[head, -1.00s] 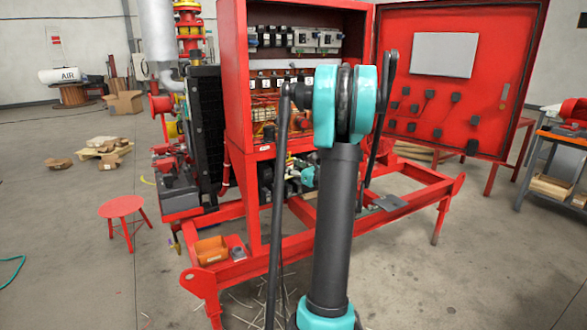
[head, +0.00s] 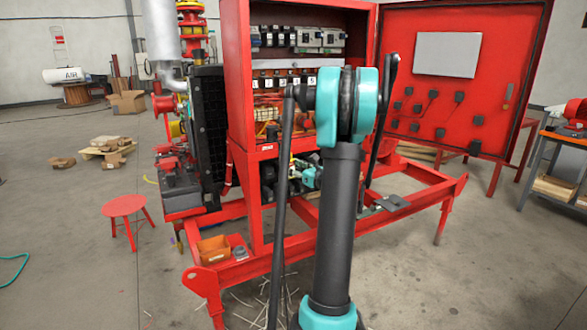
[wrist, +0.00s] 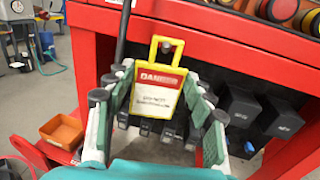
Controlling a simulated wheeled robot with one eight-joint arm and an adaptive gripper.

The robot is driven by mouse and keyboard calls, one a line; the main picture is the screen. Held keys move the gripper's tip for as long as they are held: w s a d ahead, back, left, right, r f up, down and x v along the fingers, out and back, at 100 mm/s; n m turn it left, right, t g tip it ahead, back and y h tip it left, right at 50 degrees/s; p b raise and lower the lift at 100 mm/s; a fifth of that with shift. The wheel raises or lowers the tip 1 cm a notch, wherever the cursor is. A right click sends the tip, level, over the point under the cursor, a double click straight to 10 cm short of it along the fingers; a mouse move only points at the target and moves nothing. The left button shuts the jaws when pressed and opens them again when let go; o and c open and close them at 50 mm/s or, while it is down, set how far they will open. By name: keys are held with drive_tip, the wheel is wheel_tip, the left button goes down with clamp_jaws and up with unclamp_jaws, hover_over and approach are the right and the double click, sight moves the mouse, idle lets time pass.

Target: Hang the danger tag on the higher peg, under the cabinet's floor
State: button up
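The danger tag (wrist: 157,92) shows in the wrist view as a white card with a red DANGER band, a yellow border and a yellow loop on top. It stands upright, facing the camera, between the fingertips of my gripper (wrist: 158,82), which appear closed on its side edges. The red cabinet (head: 235,80) stands open in the head view. Its red lower edge (wrist: 225,40) crosses behind the tag's top in the wrist view.
Dark boxes (wrist: 243,105) sit under the cabinet edge, right of my gripper. An orange bin (wrist: 62,130) is at lower left; it also stands on the skid frame in the head view (head: 213,250). The open red door (head: 445,110) is at right. A red stool (head: 124,206) stands left.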

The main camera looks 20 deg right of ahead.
drive_tip(key=o, duration=0.5)
drive_tip(key=shift+c, duration=0.2)
drive_tip(key=a+v, duration=0.1)
drive_tip(key=v, duration=1.2)
drive_tip(key=s+a+f+n+g, duration=0.2)
drive_tip(key=a+f+n+g, duration=0.1)
drive_tip(key=a+n, duration=0.3)
drive_tip(key=s+a+f+n+g, duration=0.2)
drive_tip(key=s+a+f+n, duration=0.15)
drive_tip(key=a, duration=0.35)
drive_tip(key=s+a+f+n+g, duration=0.1)
drive_tip(key=a+f+n+g, duration=0.2)
drive_tip(key=a+n, duration=0.3)
drive_tip(key=s+a+f+n+g+h, duration=0.1)
drive_tip(key=s+f+n, duration=0.3)
drive_tip(key=s+n, duration=0.4)
drive_tip(key=s+a+f+n+g+h, duration=0.2)
drive_tip(key=s+f+n+g+h, duration=0.2)
drive_tip(key=s+n, duration=0.4)
drive_tip(key=shift+s+f+n+h, duration=0.3)
drive_tip(key=shift+s+f+n, duration=0.15)
drive_tip(key=shift+f, duration=0.2)
